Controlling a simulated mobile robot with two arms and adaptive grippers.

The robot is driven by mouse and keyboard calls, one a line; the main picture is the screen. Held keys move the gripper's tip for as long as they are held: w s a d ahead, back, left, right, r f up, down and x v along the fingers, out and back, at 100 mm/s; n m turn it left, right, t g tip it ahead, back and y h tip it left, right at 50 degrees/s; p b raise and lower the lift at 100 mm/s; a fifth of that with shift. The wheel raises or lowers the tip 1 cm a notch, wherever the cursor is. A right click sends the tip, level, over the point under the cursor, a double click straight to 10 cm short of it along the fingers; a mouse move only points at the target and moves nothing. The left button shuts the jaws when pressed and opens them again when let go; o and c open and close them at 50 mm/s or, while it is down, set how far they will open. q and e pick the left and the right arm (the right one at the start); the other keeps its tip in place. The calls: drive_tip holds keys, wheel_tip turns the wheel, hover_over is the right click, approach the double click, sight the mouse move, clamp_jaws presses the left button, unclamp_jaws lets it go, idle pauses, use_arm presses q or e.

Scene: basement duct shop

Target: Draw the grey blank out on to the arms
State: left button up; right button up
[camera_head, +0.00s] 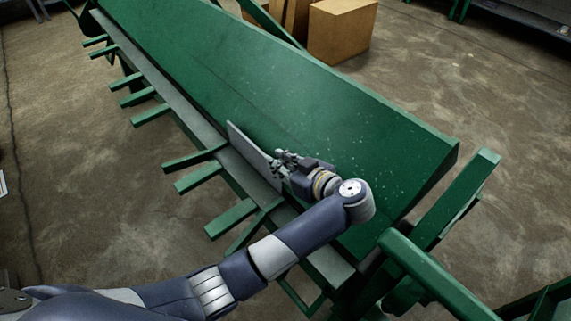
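The grey blank (247,150) is a thin flat plate at the front edge of the big green machine, beside its grey front strip. It runs slantwise, with its far end up and left. My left gripper (279,160) is at the blank's right side, its fingers touching or very near it. Whether the fingers are closed on the blank is too small to tell. The green arms (231,218) stick out from the machine's front, to the left of the blank; several show. The blank's lower edge is partly hard to make out. My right gripper is out of view.
The sloping green panel (270,80) of the machine lies behind my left gripper. A green end frame (440,280) stands at the lower right. Cardboard boxes (341,30) stand on the floor behind.

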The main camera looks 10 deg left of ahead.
sight(261, 152)
use_arm(q)
drive_tip(key=p+x, duration=0.1)
drive_tip(key=x, duration=0.7)
drive_tip(key=shift+w+a+f, duration=0.15)
drive_tip(key=shift+a+f, duration=0.1)
drive_tip(key=shift+a, duration=0.05)
clamp_jaws()
